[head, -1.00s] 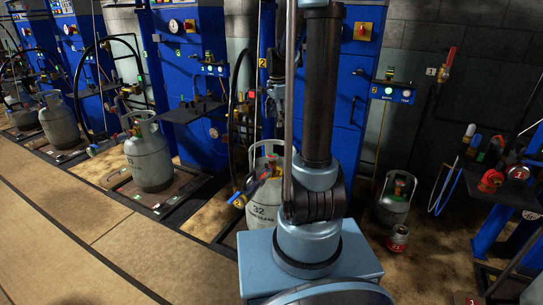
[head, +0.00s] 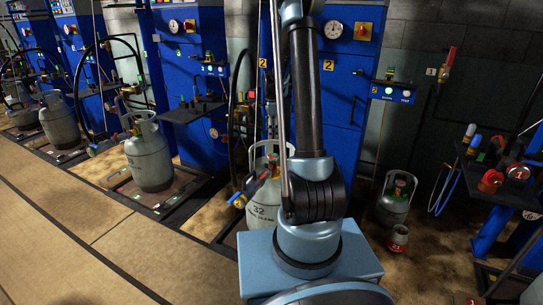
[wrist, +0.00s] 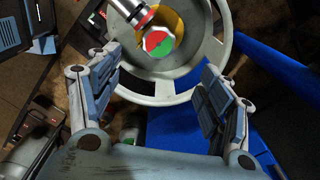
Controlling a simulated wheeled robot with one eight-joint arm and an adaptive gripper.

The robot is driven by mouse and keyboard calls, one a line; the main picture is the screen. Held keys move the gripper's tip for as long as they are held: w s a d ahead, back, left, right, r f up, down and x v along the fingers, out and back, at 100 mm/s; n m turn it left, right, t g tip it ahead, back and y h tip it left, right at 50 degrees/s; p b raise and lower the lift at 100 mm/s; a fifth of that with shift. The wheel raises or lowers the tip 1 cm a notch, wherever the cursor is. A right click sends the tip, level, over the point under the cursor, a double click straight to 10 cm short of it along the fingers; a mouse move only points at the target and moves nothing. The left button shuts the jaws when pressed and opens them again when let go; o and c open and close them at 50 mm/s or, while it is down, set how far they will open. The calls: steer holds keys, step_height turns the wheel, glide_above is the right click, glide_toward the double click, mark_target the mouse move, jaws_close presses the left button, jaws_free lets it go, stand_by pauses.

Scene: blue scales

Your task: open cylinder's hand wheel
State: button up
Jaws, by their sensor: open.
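The grey-white cylinder marked 32 (head: 263,213) stands upright just behind my base in the head view, partly hidden by my arm. In the wrist view its round collar (wrist: 163,98) fills the top, with spokes and a yellow area inside. The hand wheel (wrist: 160,42), a small red and green knob with a pale rim, sits inside the collar. My gripper (wrist: 162,66) is open, with one finger on each side of the hand wheel and wide gaps to it. It holds nothing. I cannot make it out in the head view.
A metal connector (wrist: 132,14) reaches in over the collar beside the hand wheel. A blue cabinet (head: 345,75) with a gauge stands behind. Open floor (head: 75,225) lies at the left.

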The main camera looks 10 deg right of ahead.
mark_target(272, 155)
step_height(272, 155, down, 13)
steer(key=shift+r, duration=0.1)
stand_by(0.4)
steer(key=c, duration=1)
